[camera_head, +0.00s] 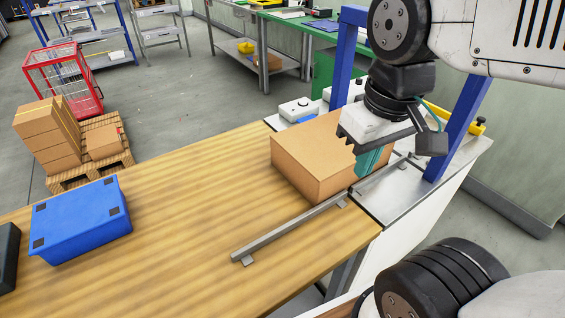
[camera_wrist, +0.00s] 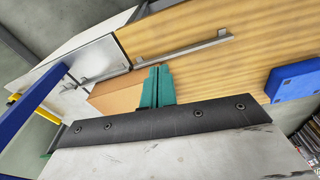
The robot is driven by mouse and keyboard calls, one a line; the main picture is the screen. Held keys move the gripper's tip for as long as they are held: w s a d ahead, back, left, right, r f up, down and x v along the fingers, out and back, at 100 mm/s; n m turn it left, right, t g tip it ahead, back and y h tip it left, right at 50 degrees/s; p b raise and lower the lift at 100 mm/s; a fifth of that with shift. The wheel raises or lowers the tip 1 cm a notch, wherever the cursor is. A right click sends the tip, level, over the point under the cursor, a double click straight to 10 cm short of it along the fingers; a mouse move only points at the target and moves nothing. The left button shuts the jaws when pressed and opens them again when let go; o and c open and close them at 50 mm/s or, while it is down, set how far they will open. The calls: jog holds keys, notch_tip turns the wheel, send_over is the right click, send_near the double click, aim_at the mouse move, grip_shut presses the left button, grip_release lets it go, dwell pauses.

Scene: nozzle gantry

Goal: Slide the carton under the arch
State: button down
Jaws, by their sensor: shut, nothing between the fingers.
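The brown carton (camera_head: 310,165) sits on the wooden table at its right end, beside the grey metal plate (camera_head: 393,196). The carton also shows in the wrist view (camera_wrist: 115,100), partly behind my fingers. The arch has blue posts, one behind the carton (camera_head: 345,60) and one at the right (camera_head: 458,130); its top is hidden by my arm. My gripper (camera_head: 366,168) points down at the carton's right part, its teal fingers (camera_wrist: 158,72) together and empty. I cannot tell whether they touch the carton. My wrist hides part of the carton.
A metal guide rail (camera_head: 290,229) runs along the carton's near side towards the arch. A blue box (camera_head: 80,218) lies on the table at the left. White devices (camera_head: 298,109) stand behind the carton. The table between blue box and carton is clear.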

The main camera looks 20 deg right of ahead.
aim_at(323, 158)
jog(key=w+a+f+n, duration=0.1)
jog(key=w+f+n, duration=0.1)
jog(key=w+n, duration=0.4)
jog(key=w+a+f+n, duration=0.1)
jog(key=w+f+n, duration=0.25)
jog(key=w, duration=0.45)
jog(key=w+a+f+n+g, duration=0.1)
jog(key=w+a+f+n, duration=0.3)
jog(key=w+f+n, duration=0.55)
notch_tip(323, 158, down, 9)
jog(key=shift+s+d+r, duration=0.1)
jog(key=shift+d+r, duration=0.05)
jog(key=shift+r, duration=0.05)
jog(key=d, duration=0.3)
jog(key=shift+w+f, duration=0.2)
jog(key=shift+w, duration=0.15)
jog(key=shift+w+d, duration=0.1)
jog(key=shift+d, duration=0.35)
jog(key=d, duration=0.4)
jog(key=w+d, duration=0.1)
jog(key=d, duration=0.3)
jog(key=w+d, duration=0.1)
jog(key=d, duration=0.3)
jog(key=shift+w+d, duration=0.1)
jog(key=shift+w, duration=0.05)
